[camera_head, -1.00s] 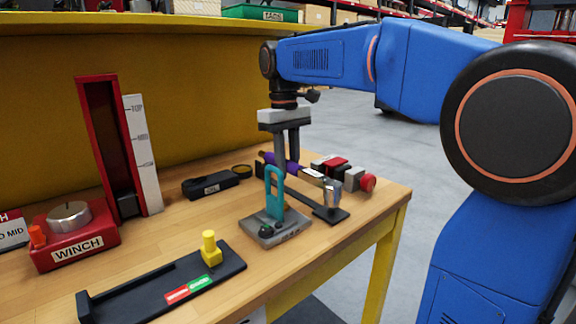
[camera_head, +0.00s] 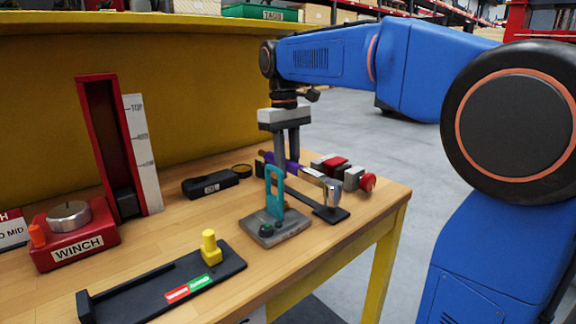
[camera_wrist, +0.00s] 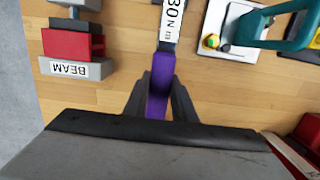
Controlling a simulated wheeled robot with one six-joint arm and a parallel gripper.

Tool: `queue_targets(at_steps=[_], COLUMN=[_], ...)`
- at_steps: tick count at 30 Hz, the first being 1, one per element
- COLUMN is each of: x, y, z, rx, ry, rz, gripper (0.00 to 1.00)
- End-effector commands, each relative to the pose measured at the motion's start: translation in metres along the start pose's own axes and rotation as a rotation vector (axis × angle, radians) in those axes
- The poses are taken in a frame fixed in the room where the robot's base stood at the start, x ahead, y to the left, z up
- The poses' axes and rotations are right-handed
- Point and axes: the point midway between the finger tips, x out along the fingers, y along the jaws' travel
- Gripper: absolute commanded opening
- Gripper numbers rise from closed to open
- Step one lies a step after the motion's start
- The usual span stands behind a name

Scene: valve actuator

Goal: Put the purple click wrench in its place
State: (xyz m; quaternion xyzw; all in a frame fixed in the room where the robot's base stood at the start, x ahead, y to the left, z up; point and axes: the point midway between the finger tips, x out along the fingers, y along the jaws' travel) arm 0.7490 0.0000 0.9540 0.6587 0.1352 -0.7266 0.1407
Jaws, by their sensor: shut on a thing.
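The purple click wrench (camera_head: 294,167) has a purple handle, a white label and a silver head at its right end. My gripper (camera_wrist: 159,103) points down and is shut on the purple handle, with one finger on each side in the wrist view. The label beyond the fingers reads 30 Nm. In the head view the wrench lies along and over a long black holder (camera_head: 299,196). I cannot tell whether it rests on the holder or hangs just above it. The teal loop partly hides the holder and wrench.
A teal upright loop on a grey base (camera_head: 277,231) stands in front of the wrench. Grey and red blocks (camera_head: 340,170) lie to its right, near the table edge. A black box (camera_head: 210,185), a red winch (camera_head: 75,240) and a black tray with a yellow knob (camera_head: 210,248) stand left.

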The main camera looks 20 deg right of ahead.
Motion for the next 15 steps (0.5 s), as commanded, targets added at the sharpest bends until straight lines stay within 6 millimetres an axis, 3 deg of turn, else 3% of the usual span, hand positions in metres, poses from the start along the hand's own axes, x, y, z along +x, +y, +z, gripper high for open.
queue_targets(at_steps=[15], x=[0.0060], y=[0.0001], z=[-0.0005], rx=[0.000], ry=[0.000], rz=[0.000], gripper=[0.00])
